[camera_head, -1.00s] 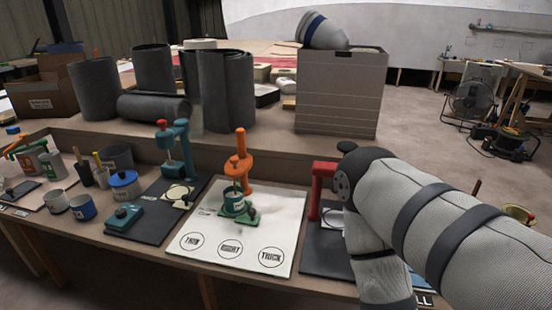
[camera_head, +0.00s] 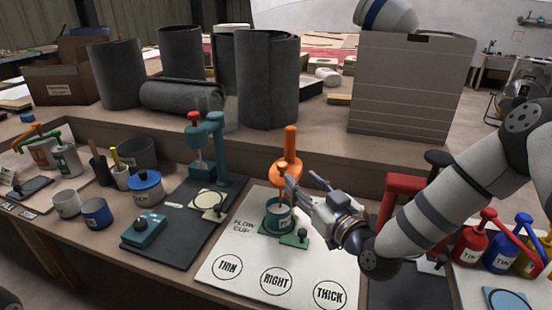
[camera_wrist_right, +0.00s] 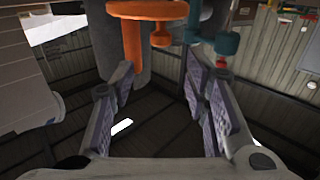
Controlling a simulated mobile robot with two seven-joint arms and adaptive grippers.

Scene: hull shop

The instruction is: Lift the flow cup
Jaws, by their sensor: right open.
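The flow cup station is on a white mat (camera_head: 222,268) lettered FLOW CUP, THIN, RIGHT and THICK. An upright orange piece with a round disc (camera_head: 288,168) rises above a green pot (camera_head: 277,216) with a pale label. My right gripper (camera_head: 299,187) is open, just right of the orange piece and above the pot. In the right wrist view its fingers (camera_wrist_right: 160,80) are spread with nothing between them, and the orange piece (camera_wrist_right: 132,50) lies beyond them. My left gripper does not show.
A red stand (camera_head: 398,190) is right of the mat, close under my right arm. A teal stand (camera_head: 216,150) and a teal box (camera_head: 143,230) are on the left. Dark rolls (camera_head: 268,82) and a tall grey box (camera_head: 410,90) stand on the raised shelf behind.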

